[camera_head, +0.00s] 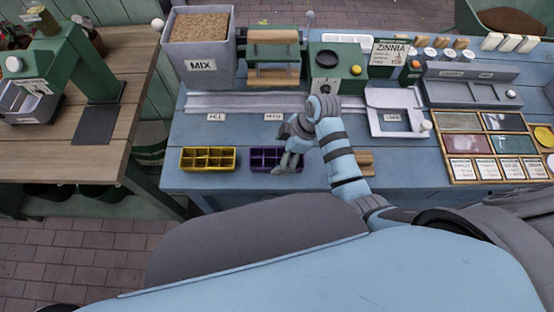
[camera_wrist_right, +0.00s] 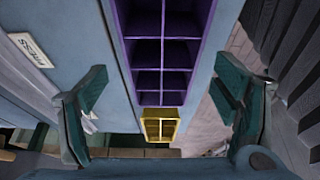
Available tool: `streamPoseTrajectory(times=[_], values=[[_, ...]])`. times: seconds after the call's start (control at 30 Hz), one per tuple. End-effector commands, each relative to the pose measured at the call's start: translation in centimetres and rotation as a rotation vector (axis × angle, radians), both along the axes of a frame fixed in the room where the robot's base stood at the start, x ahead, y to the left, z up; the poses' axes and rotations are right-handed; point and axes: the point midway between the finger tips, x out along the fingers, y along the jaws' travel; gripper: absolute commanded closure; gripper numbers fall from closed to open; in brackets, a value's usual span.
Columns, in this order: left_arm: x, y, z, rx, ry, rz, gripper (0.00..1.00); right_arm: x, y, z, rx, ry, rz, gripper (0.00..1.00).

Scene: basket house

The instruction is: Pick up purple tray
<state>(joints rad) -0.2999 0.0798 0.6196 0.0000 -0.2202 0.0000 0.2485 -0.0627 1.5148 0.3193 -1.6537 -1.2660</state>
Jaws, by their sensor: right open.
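The purple tray (camera_head: 262,157) lies on the blue bench near its front edge, divided into several cells that look empty. In the right wrist view the purple tray (camera_wrist_right: 163,50) runs down the middle, between and beyond the open fingers. My right gripper (camera_head: 290,160) is at the tray's right end in the head view, seemingly above it. In the wrist view my right gripper (camera_wrist_right: 158,100) is wide open with nothing between its fingertips. Whether a finger touches the tray cannot be told. My left gripper is not in view.
A yellow tray (camera_head: 208,168) sits just left of the purple one, with a small gap. A MIX bin (camera_head: 202,70), a green machine (camera_head: 337,85) and a seed-packet case (camera_head: 490,182) stand on the bench (camera_head: 225,203).

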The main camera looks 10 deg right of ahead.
Motion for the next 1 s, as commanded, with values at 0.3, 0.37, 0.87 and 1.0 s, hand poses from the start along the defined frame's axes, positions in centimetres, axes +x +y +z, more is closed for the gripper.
streamPoseTrajectory(times=[0.3,0.37,0.87,1.0], values=[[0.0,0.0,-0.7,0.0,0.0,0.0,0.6,0.2,1.3,-3.2,-0.001,0.0,-0.001,0.18],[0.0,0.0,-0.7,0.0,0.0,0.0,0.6,0.2,1.3,-3.1,-0.001,0.0,-0.001,0.18],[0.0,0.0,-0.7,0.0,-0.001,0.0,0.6,0.1,1.3,-3.1,-0.001,0.0,-0.002,0.7],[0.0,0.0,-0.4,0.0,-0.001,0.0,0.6,0.2,1.3,-2.3,0.0,-0.001,-0.003,0.7]])
